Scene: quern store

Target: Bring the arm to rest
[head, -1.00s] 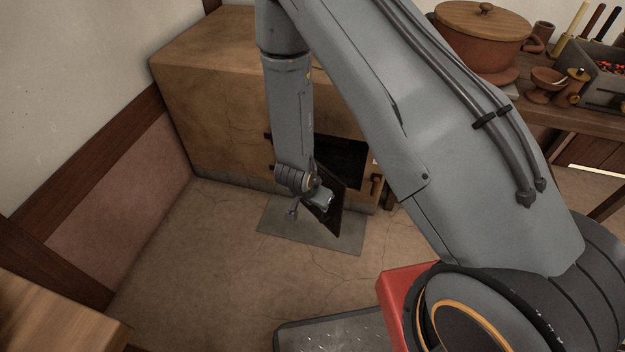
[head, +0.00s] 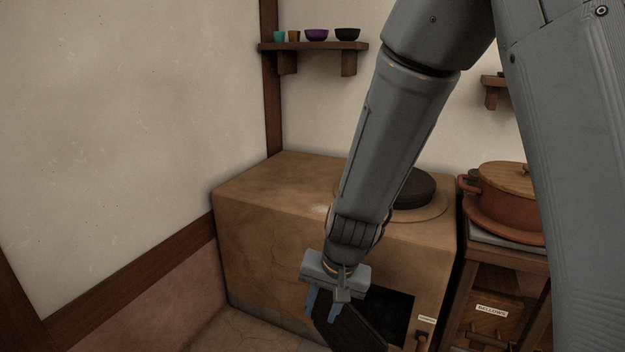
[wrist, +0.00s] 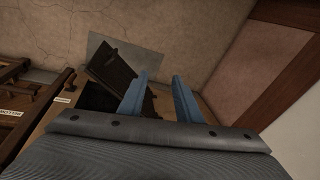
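My gripper (head: 325,308) hangs fingers-down in front of the clay stove (head: 260,232). Its two blue fingers (wrist: 160,98) stand apart in the wrist view, with nothing seen between them but floor and the stove's edge farther off. The stove's dark door (head: 355,328) is swung open beside the dark opening (head: 395,308). In the head view the gripper partly covers the door. In the wrist view the door (wrist: 112,68) lies beyond the left finger; whether they touch I cannot tell.
A dark round plate (head: 412,188) lies on the stove top. To the right, a lidded red pot (head: 508,195) stands on a wooden cabinet (head: 500,275). A wall shelf (head: 312,47) with several small bowls is above. A grey floor slab (wrist: 140,58) lies by the door.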

